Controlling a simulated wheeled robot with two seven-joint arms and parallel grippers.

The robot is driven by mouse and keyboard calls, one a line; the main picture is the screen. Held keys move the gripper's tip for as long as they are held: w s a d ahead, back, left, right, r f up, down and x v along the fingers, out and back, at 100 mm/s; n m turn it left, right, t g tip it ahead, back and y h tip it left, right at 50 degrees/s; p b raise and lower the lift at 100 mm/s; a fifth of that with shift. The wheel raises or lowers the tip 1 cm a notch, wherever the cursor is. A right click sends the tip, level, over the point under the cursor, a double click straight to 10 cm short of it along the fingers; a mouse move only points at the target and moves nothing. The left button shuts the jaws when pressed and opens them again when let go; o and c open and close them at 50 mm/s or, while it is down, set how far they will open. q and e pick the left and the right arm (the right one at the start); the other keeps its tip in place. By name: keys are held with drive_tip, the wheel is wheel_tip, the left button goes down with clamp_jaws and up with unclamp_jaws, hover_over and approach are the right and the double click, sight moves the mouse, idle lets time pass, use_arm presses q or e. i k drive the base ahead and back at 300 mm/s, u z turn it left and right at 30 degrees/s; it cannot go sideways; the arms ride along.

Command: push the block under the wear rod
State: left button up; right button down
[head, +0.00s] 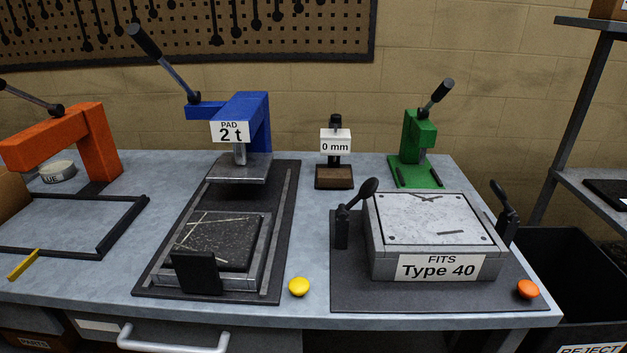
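Neither of my grippers is in view. A small black stand (335,124) with a "0 mm" sign (335,146) stands at the back middle of the bench; I cannot tell for sure whether it carries the wear rod. A brown block-like piece (334,171) is at its foot. At the front left, a dark speckled slab with pale lines (217,236) lies in a grey metal carriage (262,252) on a black base with rails (287,190). A black upright plate (197,272) stands at the carriage's front. Which piece is the block is unclear.
The blue press (245,112), marked "PAD 2 t", stands behind the carriage. An orange press (60,142) is left, a green press (417,140) back right. A grey "Type 40" box (440,220) has levers at both sides. Yellow (299,286) and orange (528,288) knobs sit near the front edge.

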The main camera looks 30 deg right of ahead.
sight(332, 178)
drive_tip(key=u, duration=1.5)
drive_tip(key=k, duration=1.3)
drive_tip(key=z, duration=1.4)
drive_tip(key=i, duration=0.2)
